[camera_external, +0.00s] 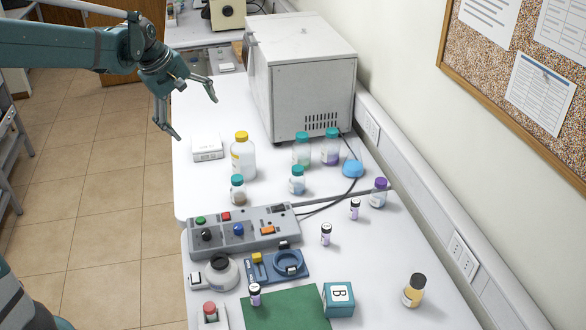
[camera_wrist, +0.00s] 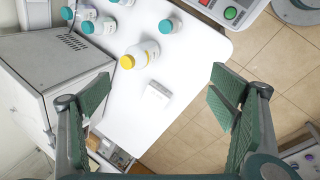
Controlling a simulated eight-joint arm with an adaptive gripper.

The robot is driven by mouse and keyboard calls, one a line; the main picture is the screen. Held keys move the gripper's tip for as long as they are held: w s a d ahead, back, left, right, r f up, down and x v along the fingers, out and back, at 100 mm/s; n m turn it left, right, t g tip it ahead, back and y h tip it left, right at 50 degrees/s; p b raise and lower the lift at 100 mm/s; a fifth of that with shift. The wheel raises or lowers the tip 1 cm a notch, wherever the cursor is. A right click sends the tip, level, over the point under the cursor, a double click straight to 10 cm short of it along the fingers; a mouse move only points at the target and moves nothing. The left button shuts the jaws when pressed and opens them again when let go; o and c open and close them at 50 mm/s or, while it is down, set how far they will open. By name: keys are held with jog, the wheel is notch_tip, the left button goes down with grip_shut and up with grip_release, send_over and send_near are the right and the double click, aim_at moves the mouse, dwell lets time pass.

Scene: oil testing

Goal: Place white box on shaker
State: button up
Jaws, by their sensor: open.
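The white box (camera_external: 207,147) lies flat on the white table near its left edge, left of a yellow-capped bottle. In the wrist view the box (camera_wrist: 158,94) shows between and beyond my fingers. My gripper (camera_external: 196,119) is open and empty, above the box and apart from it, with its fingers spread wide. The shaker cannot be told for certain. A white device with a round dark-topped part (camera_external: 217,273) and a blue-grey device with a yellow block (camera_external: 278,265) stand on the near table.
A large grey-white oven-like unit (camera_external: 302,75) stands behind the box. The yellow-capped bottle (camera_external: 243,156) is close to the box. Several capped bottles, a control panel (camera_external: 243,230) and a green mat (camera_external: 287,308) lie nearer. The table around the box's front is clear.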

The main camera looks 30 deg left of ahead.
jog(key=s+d+f+m+t, duration=0.1)
jog(key=s+d+m, duration=0.3)
jog(key=s, duration=0.5)
jog(key=s+d+f+m+t, duration=0.1)
jog(key=s+d+m, duration=0.3)
jog(key=s, duration=0.5)
jog(key=s+d+f+m+y, duration=0.1)
jog(key=s+d+m, duration=0.3)
jog(key=s, duration=0.5)
jog(key=shift+d+m+t, duration=0.15)
jog(key=shift+m+t, duration=0.25)
jog(key=shift+m, duration=0.7)
jog(key=shift+s, duration=0.1)
